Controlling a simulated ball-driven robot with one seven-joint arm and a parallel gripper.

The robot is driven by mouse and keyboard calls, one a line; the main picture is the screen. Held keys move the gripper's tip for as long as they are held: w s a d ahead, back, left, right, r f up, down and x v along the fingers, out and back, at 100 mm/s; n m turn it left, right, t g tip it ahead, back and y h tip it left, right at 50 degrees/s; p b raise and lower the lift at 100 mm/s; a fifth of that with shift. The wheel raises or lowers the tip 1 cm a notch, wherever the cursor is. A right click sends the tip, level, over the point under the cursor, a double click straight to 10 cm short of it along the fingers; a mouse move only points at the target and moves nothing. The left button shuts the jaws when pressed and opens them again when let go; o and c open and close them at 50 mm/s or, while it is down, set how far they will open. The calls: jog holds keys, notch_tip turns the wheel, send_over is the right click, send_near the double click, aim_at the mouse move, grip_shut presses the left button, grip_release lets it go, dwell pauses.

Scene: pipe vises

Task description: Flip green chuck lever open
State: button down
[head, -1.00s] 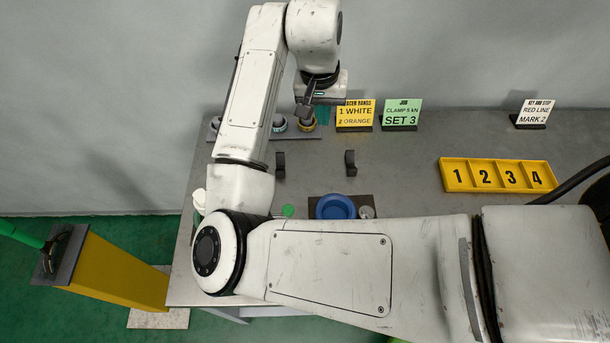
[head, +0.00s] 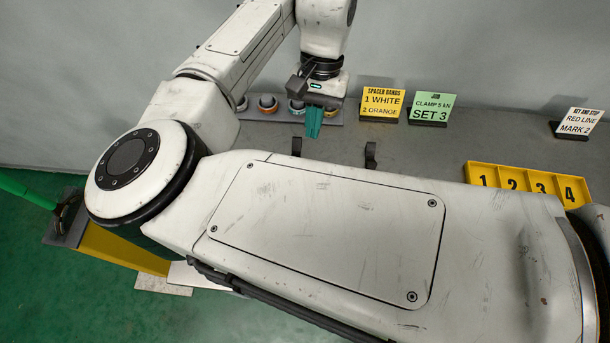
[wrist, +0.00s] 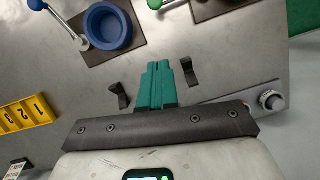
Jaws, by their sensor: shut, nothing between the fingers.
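My gripper (head: 313,132) has teal fingers, which are shut with nothing between them. It hangs over the back of the bench, near the row of rings. In the wrist view the closed fingers (wrist: 156,72) point toward the chucks, well short of them. The green lever knob (wrist: 156,4) sits at the top edge of the wrist view, on a silver rod running right to a chuck on a brown plate (wrist: 212,11). Most of that chuck is cut off by the frame. In the head view my arm hides the chuck area.
A blue chuck (wrist: 107,28) with a blue-knobbed lever (wrist: 37,4) stands left of the green lever. Two dark upright brackets (wrist: 120,97) (wrist: 188,72) flank my fingers. A yellow numbered tray (head: 527,183) and sign cards (head: 430,107) stand on the bench.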

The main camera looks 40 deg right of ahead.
jog(key=shift+f, duration=0.15)
jog(key=shift+s+a+f+p, duration=0.4)
jog(key=shift+s+a+f, duration=0.45)
jog(key=shift+f, duration=0.8)
jog(key=shift+s+a+f+p, duration=0.5)
jog(key=shift+a+f, duration=0.6)
jog(key=shift+f, duration=0.55)
jog(key=shift+s+a+f+p, duration=0.35)
jog(key=shift+s+a+f, duration=0.5)
jog(key=shift+f, duration=0.8)
jog(key=shift+w+a, duration=0.15)
jog(key=shift+w, duration=0.05)
